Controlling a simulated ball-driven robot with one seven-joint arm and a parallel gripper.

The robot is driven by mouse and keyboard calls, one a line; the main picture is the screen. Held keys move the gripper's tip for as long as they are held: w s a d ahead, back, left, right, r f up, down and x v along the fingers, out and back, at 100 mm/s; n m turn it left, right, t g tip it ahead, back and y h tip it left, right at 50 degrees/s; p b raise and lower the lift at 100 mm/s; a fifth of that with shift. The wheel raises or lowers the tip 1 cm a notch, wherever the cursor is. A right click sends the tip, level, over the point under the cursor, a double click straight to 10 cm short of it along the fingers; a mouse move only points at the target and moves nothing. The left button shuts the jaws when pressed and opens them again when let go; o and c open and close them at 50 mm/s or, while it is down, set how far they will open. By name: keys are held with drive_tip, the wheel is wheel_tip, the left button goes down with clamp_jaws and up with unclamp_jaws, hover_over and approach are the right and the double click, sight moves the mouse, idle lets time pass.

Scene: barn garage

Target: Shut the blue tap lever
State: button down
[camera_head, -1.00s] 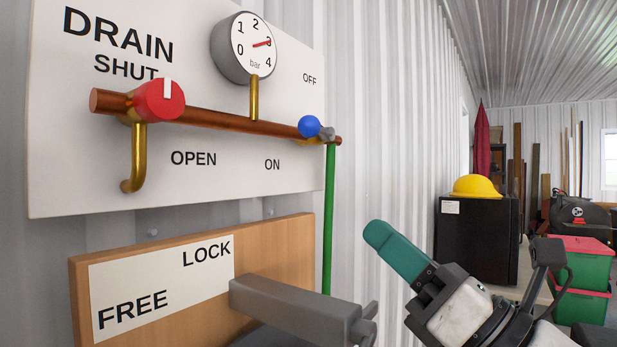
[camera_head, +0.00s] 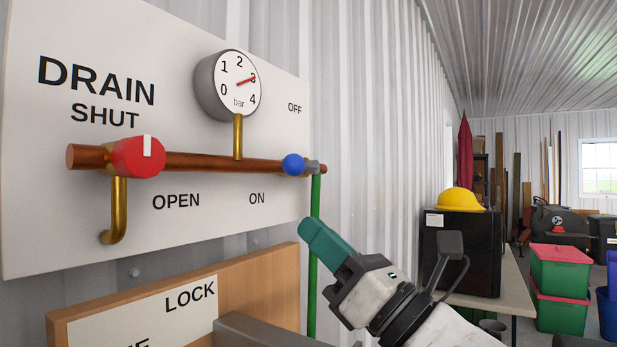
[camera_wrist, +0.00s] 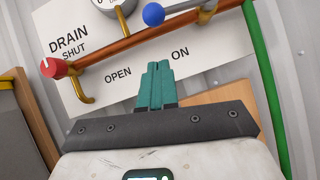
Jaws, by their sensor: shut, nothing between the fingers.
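The blue tap lever has a round blue knob (camera_head: 293,164) near the right end of the copper pipe (camera_head: 205,163), between the printed OFF and ON. In the wrist view the blue knob (camera_wrist: 153,14) is near the top edge, and its grey arm runs right, roughly along the pipe. My gripper (camera_head: 311,230) has teal fingers, closed together and empty. It is below and slightly right of the blue knob, apart from it. In the wrist view the gripper (camera_wrist: 155,70) points up toward the pipe, with the knob straight ahead beyond the fingertips.
A red knob (camera_head: 138,157) marked SHUT and OPEN and a pressure gauge (camera_head: 229,85) share the pipe. A green hose (camera_head: 314,255) hangs just behind my fingers. Below is a wooden board (camera_head: 270,280) with a grey handle (camera_head: 255,331). A black cabinet (camera_head: 470,248) stands right.

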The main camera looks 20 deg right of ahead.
drive_tip(key=shift+w+a+r+p, duration=0.1)
drive_tip(key=shift+w+r+p, duration=0.3)
drive_tip(key=shift+r, duration=0.4)
drive_tip(key=shift+w+a+r+p, duration=0.1)
drive_tip(key=shift+w+r+p, duration=0.35)
drive_tip(key=shift+r, duration=0.4)
drive_tip(key=shift+w+a+r+p, duration=0.1)
drive_tip(key=shift+w+r+p, duration=0.3)
drive_tip(key=shift+r, duration=0.4)
drive_tip(key=shift+w+r, duration=0.1)
